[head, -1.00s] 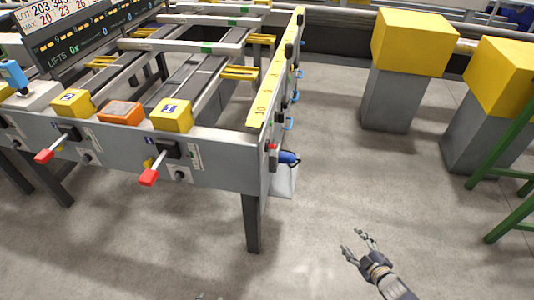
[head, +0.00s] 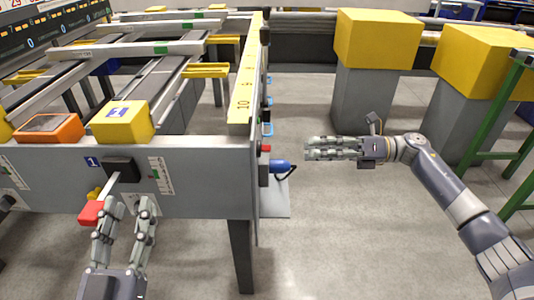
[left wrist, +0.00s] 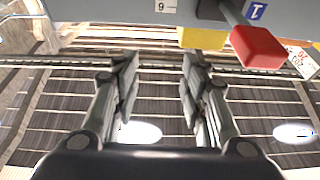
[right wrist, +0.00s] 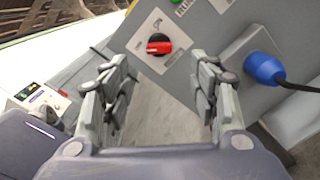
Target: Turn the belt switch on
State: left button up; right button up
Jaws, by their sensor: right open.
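A red rotary switch (right wrist: 158,44) on a white marked plate is on the grey end panel in the right wrist view. Its red handle lies roughly across the plate. My right gripper (head: 308,149) is open and empty, to the right of the table end and pointing left at it. In its wrist view (right wrist: 162,90) the switch shows between and beyond the fingertips, apart from them. My left gripper (head: 122,205) is open and empty in front of the table, close to a red-ended lever (head: 91,212). That lever's red end (left wrist: 258,47) is outside the fingers in the left wrist view.
A blue plug (head: 281,166) with a cable sticks out of the end panel; it shows right of the switch in the right wrist view (right wrist: 264,68). Yellow blocks on grey pedestals (head: 375,95) and a green frame (head: 520,130) stand right. Open floor lies between.

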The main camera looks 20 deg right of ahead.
aim_at(264, 149)
pick_arm(q)
jog(key=r, duration=0.1)
jog(key=s+r+t, duration=0.1)
jog(key=r+t+h, duration=0.1)
jog(key=shift+s+r+b, duration=0.4)
pick_arm(e)
jog(key=x, duration=1)
jog(key=shift+a, duration=0.2)
jog(key=shift+c, duration=0.2)
jog(key=c, duration=1)
